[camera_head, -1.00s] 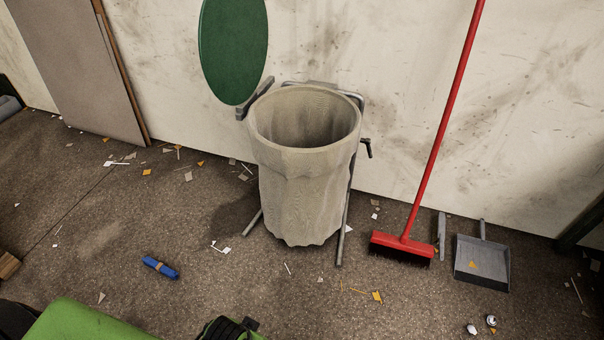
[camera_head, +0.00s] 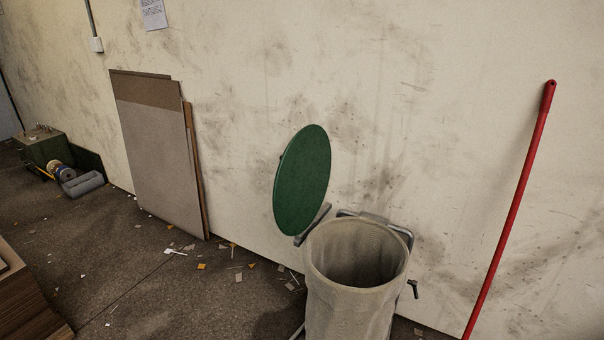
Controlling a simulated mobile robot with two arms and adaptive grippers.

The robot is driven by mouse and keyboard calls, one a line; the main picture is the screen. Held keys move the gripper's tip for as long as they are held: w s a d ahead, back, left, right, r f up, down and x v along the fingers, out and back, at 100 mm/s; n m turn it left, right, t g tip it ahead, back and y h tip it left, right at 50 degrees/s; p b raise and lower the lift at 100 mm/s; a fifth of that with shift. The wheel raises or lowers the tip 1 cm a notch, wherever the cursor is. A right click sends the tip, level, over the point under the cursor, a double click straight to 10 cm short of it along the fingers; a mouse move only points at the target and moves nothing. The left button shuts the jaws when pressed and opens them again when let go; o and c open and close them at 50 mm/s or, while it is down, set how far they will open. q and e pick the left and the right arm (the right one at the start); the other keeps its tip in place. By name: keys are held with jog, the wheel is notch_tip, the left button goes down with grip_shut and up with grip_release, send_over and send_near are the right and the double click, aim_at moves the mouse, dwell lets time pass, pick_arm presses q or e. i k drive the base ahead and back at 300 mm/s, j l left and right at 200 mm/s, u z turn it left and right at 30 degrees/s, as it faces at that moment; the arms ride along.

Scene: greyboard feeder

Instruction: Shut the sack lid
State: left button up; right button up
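The sack lid (camera_head: 302,181) is a green oval disc. It stands open and upright, on the left side of the sack's rim. The sack (camera_head: 345,315) is pale grey-beige with a wide open mouth, and its lower part is cut off by the bottom edge of the view. It hangs in a grey metal tube frame (camera_head: 408,236) with a small dark handle (camera_head: 413,289) on the right. Neither of my grippers is in view.
Tall grey boards (camera_head: 158,150) lean on the stained wall left of the sack. A red broom handle (camera_head: 515,205) leans at the right. Paper scraps litter the floor. A green machine (camera_head: 40,148) stands far left, and a wooden stack (camera_head: 25,305) at lower left.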

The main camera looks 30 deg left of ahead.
aim_at(301, 180)
jog(key=j+z, duration=0.1)
jog(key=j, duration=0.7)
jog(key=j+z, duration=0.1)
jog(key=j, duration=0.7)
jog(key=k+j+z, duration=0.15)
jog(key=j, duration=0.6)
